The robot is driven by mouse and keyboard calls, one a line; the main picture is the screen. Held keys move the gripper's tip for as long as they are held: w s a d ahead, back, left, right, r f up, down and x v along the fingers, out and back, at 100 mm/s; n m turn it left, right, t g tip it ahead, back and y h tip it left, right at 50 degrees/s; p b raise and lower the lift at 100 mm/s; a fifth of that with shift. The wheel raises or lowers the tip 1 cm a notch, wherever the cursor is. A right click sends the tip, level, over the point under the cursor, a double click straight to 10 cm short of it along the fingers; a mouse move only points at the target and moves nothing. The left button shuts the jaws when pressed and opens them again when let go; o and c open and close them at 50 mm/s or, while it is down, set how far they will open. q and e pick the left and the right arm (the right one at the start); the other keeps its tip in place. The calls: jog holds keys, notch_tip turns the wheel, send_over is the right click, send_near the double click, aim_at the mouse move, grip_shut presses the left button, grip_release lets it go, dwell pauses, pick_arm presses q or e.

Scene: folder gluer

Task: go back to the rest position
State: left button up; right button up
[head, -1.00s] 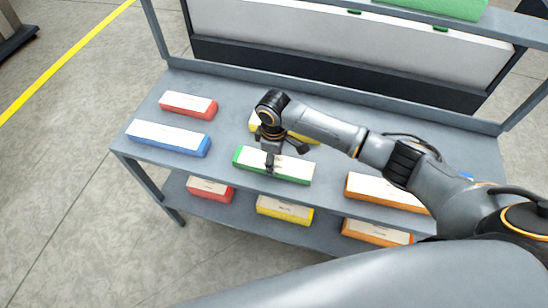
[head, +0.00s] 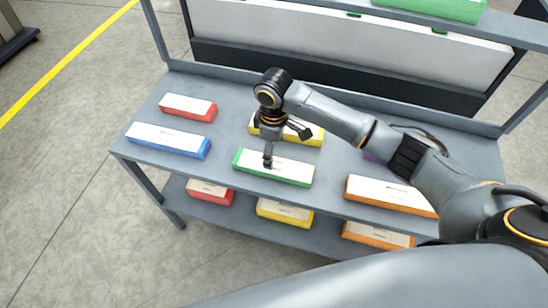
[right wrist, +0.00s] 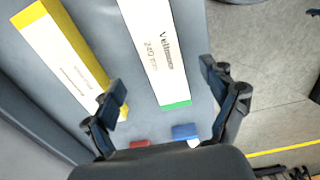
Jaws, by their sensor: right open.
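My right gripper (head: 286,146) is open and empty above the upper shelf, near a green-and-white box (head: 275,169). In the right wrist view the two fingers of my right gripper (right wrist: 164,86) stand wide apart. The green-ended white box (right wrist: 158,50) lies beyond and between them, with nothing gripped. My right arm reaches in from the right across the shelf. My left gripper is not in view.
The grey shelf (head: 235,197) holds a red box (head: 188,106), a blue box (head: 168,139), a yellow box (head: 310,134) partly behind my gripper, and an orange box (head: 390,195). More boxes lie on the lower shelf. Uprights and an upper ledge frame the back.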

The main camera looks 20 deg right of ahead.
notch_tip(320, 180, up, 5)
jog(key=s+a+f+m+t+y, duration=0.1)
jog(key=s+a+f, duration=0.2)
jog(key=s, duration=0.3)
jog(key=s+a+f+m+t+y, duration=0.1)
jog(key=s+a+f+y, duration=0.15)
jog(key=s, duration=0.25)
jog(key=s+d+f+m+t+h, duration=0.1)
jog(key=s+d+m+t+h, duration=0.15)
jog(key=s+d+m, duration=0.75)
jog(key=s+d+f+n+g, duration=0.1)
jog(key=s+f+n, duration=0.15)
jog(key=f, duration=1.15)
jog(key=s+f+n+g, duration=0.1)
jog(key=s+f, duration=0.2)
jog(key=f, duration=1.1)
jog(key=s+d+f+g+h+b, duration=0.1)
jog(key=s+d+f, duration=0.2)
jog(key=s+f, duration=1.2)
jog(key=shift+s+f, duration=0.4)
jog(key=shift+s, duration=0.45)
